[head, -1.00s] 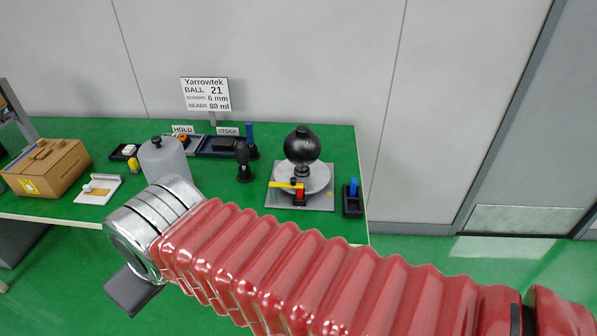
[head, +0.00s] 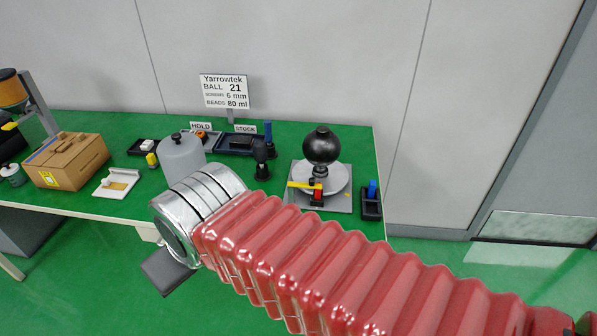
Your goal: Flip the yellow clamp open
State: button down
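The yellow clamp (head: 304,185) is a small yellow bar with a red and black body, in the head view right of the middle. It lies level at the front edge of a light grey round plate that carries a black ball (head: 322,145). The plate sits on a square grey base (head: 341,199) on the green table. My red ribbed arm with a silver end crosses in front of the table. My gripper's fingers are not visible; a dark flat piece (head: 168,270) shows below the silver end, and I cannot tell what it is. The silver end is left of the clamp and apart from it.
A grey domed container (head: 181,159) stands behind my arm's end. A cardboard box (head: 67,162) and a white tray (head: 117,183) are at left. HOLD and STOCK trays (head: 240,144) lie at the back; a black holder with a blue item (head: 371,200) is at the right edge.

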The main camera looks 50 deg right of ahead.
aim_at(312, 185)
jog(key=i, duration=0.95)
